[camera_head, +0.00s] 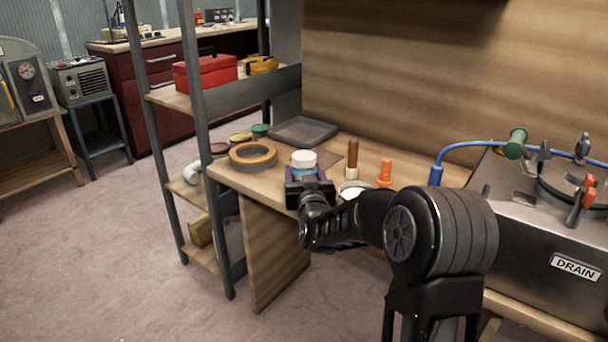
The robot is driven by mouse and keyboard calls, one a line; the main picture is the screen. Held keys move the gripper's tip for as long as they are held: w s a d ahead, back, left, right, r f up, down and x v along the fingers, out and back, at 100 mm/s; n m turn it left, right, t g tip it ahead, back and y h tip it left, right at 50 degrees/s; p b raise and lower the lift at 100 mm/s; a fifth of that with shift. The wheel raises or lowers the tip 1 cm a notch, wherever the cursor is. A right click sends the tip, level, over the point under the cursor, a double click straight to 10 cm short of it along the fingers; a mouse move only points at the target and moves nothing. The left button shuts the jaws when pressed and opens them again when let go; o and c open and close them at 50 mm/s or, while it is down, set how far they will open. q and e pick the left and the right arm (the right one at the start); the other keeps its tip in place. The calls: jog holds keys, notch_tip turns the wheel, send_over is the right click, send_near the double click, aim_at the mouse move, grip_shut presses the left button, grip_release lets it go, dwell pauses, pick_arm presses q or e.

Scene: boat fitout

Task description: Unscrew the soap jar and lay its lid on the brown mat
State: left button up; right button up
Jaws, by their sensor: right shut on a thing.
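The soap jar (303,160), with a white lid and a bluish body, stands upright near the left end of the wooden bench. Its lid is on top of it. My right gripper (307,176) reaches over the bench's front edge and is shut on the jar's body, below the lid. The gripper and wrist hide the jar's lower part and the fingertips, so I cannot tell if it touches the bench. A brown patch (333,167) just right of the jar looks like the brown mat, mostly hidden. My left gripper is not in view.
A tan ring (253,155) lies left of the jar, and a dark grey tray (305,131) lies behind. A brown-handled tool (352,157), an orange cone-shaped item (385,172) and a pale round item (354,189) stand to the right. A metal drain unit (540,240) fills the bench's right.

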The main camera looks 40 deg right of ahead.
aim_at(304, 155)
notch_tip(304, 155, up, 10)
jog(key=p, duration=0.3)
jog(key=shift+f, duration=0.1)
dwell(0.3)
jog(key=o, duration=1.1)
grip_shut()
